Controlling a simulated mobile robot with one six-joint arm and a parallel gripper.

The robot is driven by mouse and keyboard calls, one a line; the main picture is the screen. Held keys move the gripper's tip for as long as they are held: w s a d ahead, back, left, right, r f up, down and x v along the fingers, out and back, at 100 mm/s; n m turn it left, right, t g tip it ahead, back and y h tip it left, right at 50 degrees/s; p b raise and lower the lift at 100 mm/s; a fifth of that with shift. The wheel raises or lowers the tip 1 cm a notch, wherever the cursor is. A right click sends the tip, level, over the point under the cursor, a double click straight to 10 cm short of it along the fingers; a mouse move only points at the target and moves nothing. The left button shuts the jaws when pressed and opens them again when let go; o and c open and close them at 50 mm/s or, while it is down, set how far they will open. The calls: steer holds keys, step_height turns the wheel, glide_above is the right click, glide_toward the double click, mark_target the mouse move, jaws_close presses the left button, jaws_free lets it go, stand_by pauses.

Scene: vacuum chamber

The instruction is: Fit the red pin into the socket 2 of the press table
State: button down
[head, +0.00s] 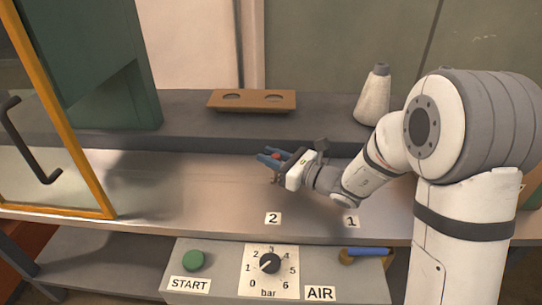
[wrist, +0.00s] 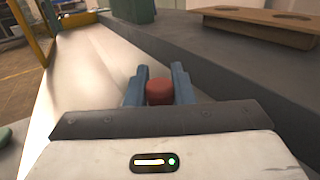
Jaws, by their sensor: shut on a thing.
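My gripper (head: 267,158) is over the metal press table (head: 140,188), above and a little behind the label 2 (head: 273,218). Its blue fingers are shut on the red pin (head: 276,155). In the wrist view the red pin (wrist: 159,91) shows as a red top between the two blue fingers of my gripper (wrist: 159,88). A short brown lower part shows under the fingers in the head view. I cannot tell whether its lower end touches the table or sits in socket 2. The socket itself is not visible. The label 1 (head: 351,221) is to the right, beside my arm.
A wooden block with two holes (head: 252,101) lies on the grey shelf behind. A pale cone-shaped bottle (head: 374,95) stands right of it. An orange-framed door (head: 60,110) with a black handle is at left. A control panel (head: 275,285) is in front.

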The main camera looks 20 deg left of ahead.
steer(key=shift+f+b, duration=1.05)
steer(key=shift+f, duration=0.4)
steer(key=c, duration=1.2)
jaws_free()
steer(key=shift+o, duration=0.2)
step_height(320, 180, up, 10)
steer(key=p, duration=0.3)
